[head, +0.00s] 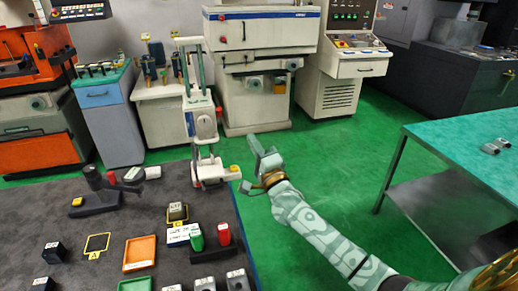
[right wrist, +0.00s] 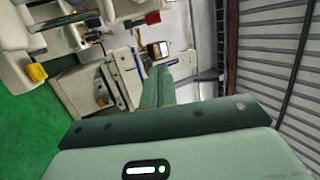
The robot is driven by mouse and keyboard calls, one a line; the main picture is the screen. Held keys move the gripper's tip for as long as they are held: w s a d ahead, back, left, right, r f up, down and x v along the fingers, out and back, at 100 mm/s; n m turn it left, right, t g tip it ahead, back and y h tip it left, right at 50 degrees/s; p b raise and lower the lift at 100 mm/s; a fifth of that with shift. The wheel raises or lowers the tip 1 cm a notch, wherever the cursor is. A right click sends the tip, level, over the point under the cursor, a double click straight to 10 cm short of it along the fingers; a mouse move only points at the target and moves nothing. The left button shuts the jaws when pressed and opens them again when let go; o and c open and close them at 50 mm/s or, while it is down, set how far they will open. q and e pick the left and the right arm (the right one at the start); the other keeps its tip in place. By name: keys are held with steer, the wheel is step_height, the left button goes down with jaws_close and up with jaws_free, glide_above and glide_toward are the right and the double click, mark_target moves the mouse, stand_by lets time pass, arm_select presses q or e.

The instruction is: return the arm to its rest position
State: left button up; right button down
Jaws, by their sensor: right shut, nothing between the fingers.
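My right arm comes in from the lower right of the head view. Its gripper (head: 256,158) is raised over the green floor, just right of the dark table's edge, with the fingers pointing up and away. The gripper is shut and empty. In the right wrist view the closed fingers (right wrist: 158,88) show as one green-grey bar, with nothing held at their tips. The right gripper appears apart from everything around it. My left gripper is not in view.
The dark table (head: 140,211) carries a white upright instrument (head: 204,128), an orange tray (head: 140,252), a red piece (head: 224,233), a green piece (head: 197,240) and several dark blocks. A teal bench (head: 455,140) stands right. Green floor (head: 330,160) lies open between them; machines line the back.

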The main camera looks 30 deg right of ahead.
steer(key=s+f+n+g+y, duration=0.1)
steer(key=s+f+n+g, duration=0.15)
steer(key=f+n, duration=0.6)
steer(key=s+f+n+g+y, duration=0.1)
steer(key=f+n+g, duration=0.3)
steer(key=f, duration=1)
steer(key=s+f+n+g, duration=0.2)
steer(key=s+f+g, duration=0.1)
steer(key=s+f, duration=0.55)
steer(key=s+f+n+g, duration=0.3)
steer(key=s+f, duration=0.2)
steer(key=f, duration=0.6)
steer(key=s+a+f+n+g+h, duration=0.1)
steer(key=s+f+g, duration=0.2)
steer(key=s+f, duration=0.45)
steer(key=s+a+f+n+g, duration=0.15)
steer(key=s+f, duration=0.35)
steer(key=s, duration=0.6)
steer(key=s+a+f+g, duration=0.2)
steer(key=s, duration=0.9)
steer(key=s+a+f+n+g, duration=0.1)
steer(key=s+a+f+g, duration=0.1)
steer(key=s, duration=0.9)
steer(key=shift+s+f+g, duration=0.2)
steer(key=shift+s+g, duration=0.15)
steer(key=shift+g, duration=0.05)
